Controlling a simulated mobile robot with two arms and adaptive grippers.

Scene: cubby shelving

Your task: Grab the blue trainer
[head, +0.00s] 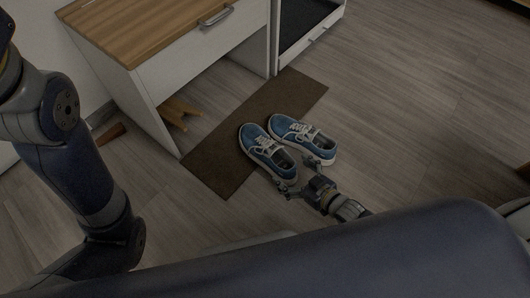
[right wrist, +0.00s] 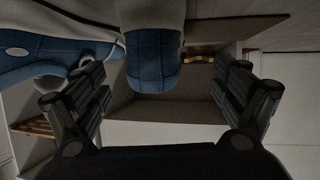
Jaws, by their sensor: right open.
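Two blue trainers with white soles and laces sit side by side on a brown mat. In the head view the left trainer (head: 262,146) and the right trainer (head: 297,133) have their heels towards my right gripper (head: 304,172). The gripper is open, with its fingers spread at the heel end. In the right wrist view, one blue heel (right wrist: 153,62) shows between and beyond the open fingers (right wrist: 163,92), with no clear contact. The other trainer (right wrist: 40,50) is at the left, partly behind the left finger. My left gripper is out of view.
The brown mat (head: 225,160) lies on a grey wood floor. A white cabinet with a wooden top (head: 140,30) stands behind it, with a wooden object (head: 178,112) underneath. A dark-lined open drawer or shelf (head: 305,30) is at the top. Floor on the right is clear.

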